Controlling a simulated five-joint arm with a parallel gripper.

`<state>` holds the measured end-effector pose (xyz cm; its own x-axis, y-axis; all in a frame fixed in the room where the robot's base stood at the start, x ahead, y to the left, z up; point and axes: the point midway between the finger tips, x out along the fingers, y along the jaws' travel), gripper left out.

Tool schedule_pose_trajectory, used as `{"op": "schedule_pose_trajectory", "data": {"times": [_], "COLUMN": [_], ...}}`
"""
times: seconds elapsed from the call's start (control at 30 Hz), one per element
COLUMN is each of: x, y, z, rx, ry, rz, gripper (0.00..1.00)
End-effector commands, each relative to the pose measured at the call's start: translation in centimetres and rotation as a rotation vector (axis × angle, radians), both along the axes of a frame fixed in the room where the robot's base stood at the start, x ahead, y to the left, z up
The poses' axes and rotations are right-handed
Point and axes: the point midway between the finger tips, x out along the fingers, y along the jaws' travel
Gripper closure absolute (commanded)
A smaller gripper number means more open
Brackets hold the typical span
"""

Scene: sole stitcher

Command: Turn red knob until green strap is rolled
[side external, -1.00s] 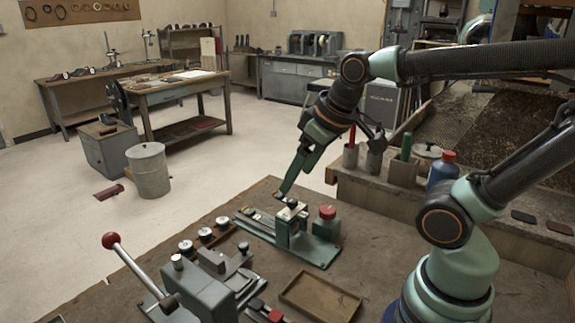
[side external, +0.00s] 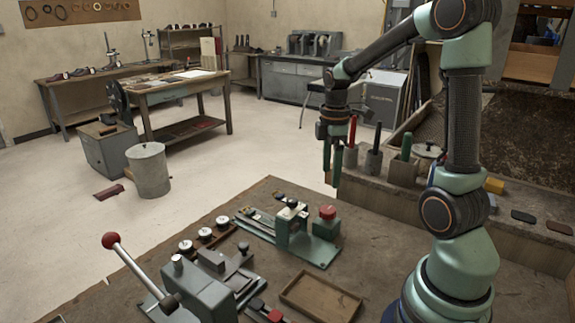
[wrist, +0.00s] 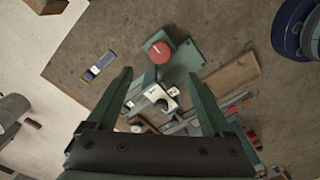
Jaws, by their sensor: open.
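The red knob (side external: 328,212) sits on top of a green block (side external: 326,230) at the right end of a green-based fixture. It also shows in the wrist view (wrist: 158,50), just beyond my fingertips. My gripper (side external: 332,178) points down above the bench, over the knob in the side view, apart from it. In the wrist view my gripper (wrist: 160,76) has its two green fingers spread wide with nothing between them. I cannot clearly make out a green strap; the fixture's metal parts (side external: 291,208) are too small to tell it apart.
A grey press with a red-balled lever (side external: 111,240) stands at the front left. An empty wooden tray (side external: 320,298) lies in front of the fixture. A raised ledge with tool cups (side external: 402,172) stands behind. A blue-and-yellow item (wrist: 98,66) lies on the bench.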

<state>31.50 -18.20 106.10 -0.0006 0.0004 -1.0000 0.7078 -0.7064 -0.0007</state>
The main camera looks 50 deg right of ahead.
Motion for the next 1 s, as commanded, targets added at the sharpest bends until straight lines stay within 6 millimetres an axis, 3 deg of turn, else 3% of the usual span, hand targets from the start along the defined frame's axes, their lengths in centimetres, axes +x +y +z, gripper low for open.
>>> {"op": "schedule_pose_trajectory", "data": {"times": [0.3,0.5,0.7,1.0], "x": [-0.2,-0.1,-0.1,0.0], "y": [0.2,0.1,0.1,0.1], "z": [-6.1,-9.1,-10.5,-10.7], "rx": [0.004,0.001,0.001,-0.001], "ry": [0.006,0.003,0.001,-0.001], "rz": [-0.001,-0.001,-0.001,-0.001], "gripper": [0.15,0.15,0.15,0.15]}}
